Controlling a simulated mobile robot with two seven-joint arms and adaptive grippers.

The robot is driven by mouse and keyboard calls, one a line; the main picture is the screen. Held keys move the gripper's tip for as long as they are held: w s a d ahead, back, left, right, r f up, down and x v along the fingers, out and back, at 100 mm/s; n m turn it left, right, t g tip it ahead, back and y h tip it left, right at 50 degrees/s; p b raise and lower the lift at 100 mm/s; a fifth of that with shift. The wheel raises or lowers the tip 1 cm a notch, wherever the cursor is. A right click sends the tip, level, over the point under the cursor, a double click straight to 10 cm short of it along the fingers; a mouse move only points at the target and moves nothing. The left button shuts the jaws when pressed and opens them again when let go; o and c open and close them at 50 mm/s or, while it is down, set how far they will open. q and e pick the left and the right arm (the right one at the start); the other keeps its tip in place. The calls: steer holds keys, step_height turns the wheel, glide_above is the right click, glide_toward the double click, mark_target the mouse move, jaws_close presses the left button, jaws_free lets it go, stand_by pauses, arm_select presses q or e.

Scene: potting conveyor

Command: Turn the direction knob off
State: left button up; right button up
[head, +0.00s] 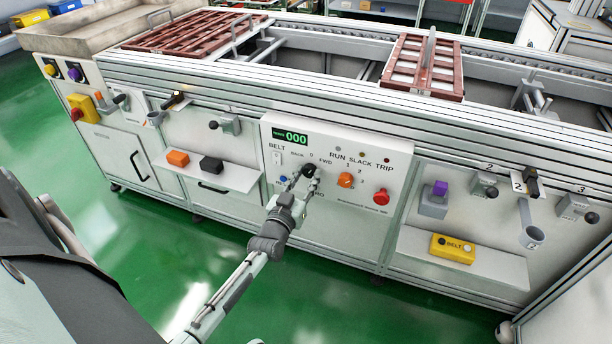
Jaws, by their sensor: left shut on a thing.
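The direction knob (308,171) is a dark knob on the white control panel (335,222), under the labels BACK, 0 and FWD. My left gripper (303,182) reaches up to it from below and is shut on it. The fingers cover part of the knob, so I cannot tell which mark it points to. The green display (290,136) above reads 000. My right gripper is not in view.
An orange knob (346,180) and a red button (381,197) sit right of the direction knob. A blue button (283,180) is close on its left. A shelf with orange (177,159) and black blocks juts out at left. Green floor in front is clear.

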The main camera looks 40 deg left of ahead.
arm_select(q)
steer(key=n, duration=0.2)
steer(key=shift+n, duration=1.8)
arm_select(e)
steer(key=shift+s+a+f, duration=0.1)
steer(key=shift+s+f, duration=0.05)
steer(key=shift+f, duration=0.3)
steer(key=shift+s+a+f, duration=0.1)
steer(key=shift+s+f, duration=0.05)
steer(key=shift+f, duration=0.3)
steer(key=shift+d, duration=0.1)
arm_select(q)
steer(key=o, duration=1.2)
steer(key=shift+c, duration=0.2)
steer(key=shift+s, duration=0.1)
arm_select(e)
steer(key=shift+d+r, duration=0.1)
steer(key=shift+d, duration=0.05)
arm_select(q)
steer(key=v, duration=1.2)
steer(key=shift+f, duration=0.1)
